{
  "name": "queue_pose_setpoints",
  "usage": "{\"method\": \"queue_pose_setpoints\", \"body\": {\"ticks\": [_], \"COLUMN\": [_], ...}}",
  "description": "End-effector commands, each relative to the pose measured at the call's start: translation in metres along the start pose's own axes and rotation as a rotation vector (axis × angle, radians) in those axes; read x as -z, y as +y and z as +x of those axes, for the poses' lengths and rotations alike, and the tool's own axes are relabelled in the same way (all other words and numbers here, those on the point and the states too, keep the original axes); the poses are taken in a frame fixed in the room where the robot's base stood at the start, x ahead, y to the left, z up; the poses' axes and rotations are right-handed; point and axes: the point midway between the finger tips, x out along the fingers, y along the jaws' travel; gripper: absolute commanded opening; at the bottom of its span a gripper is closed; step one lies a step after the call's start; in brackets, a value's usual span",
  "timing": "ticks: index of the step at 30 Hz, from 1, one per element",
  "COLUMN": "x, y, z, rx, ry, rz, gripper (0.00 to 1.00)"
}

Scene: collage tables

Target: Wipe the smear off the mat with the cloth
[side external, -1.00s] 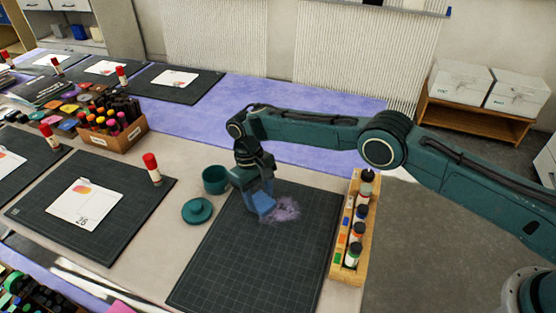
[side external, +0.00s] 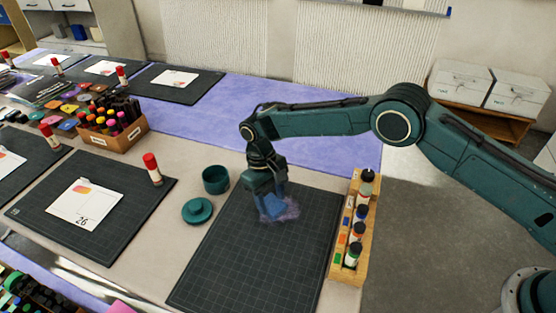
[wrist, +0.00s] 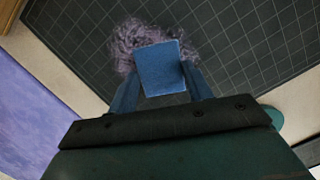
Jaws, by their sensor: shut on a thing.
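The dark grid mat (side external: 255,265) lies on the table in front of my arm. A purple-grey smear (side external: 292,210) is near the mat's far end; it also shows in the wrist view (wrist: 128,42). My gripper (side external: 272,200) is shut on the blue cloth (side external: 273,210), which appears as a folded block in the wrist view (wrist: 161,68). The cloth is over the smear and hides part of it. It looks low at the mat, but I cannot tell whether it touches.
A wooden rack (side external: 348,245) with several bottles stands along the mat's right edge. A teal cup (side external: 215,179) and a round teal lid (side external: 197,210) are left of the mat. A red-capped glue stick (side external: 152,169) stands farther left. The mat's near part is clear.

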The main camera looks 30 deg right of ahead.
Motion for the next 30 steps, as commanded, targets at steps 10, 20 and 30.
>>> {"method": "queue_pose_setpoints", "body": {"ticks": [10, 20, 30], "x": [-0.019, -0.021, -0.034], "y": [0.009, 0.010, 0.017], "z": [0.005, 0.005, 0.008], "rx": [-0.001, -0.001, -0.001], "ry": [-0.010, -0.007, -0.007], "rz": [0.001, 0.001, 0.001], "gripper": [0.28, 0.28, 0.28]}}
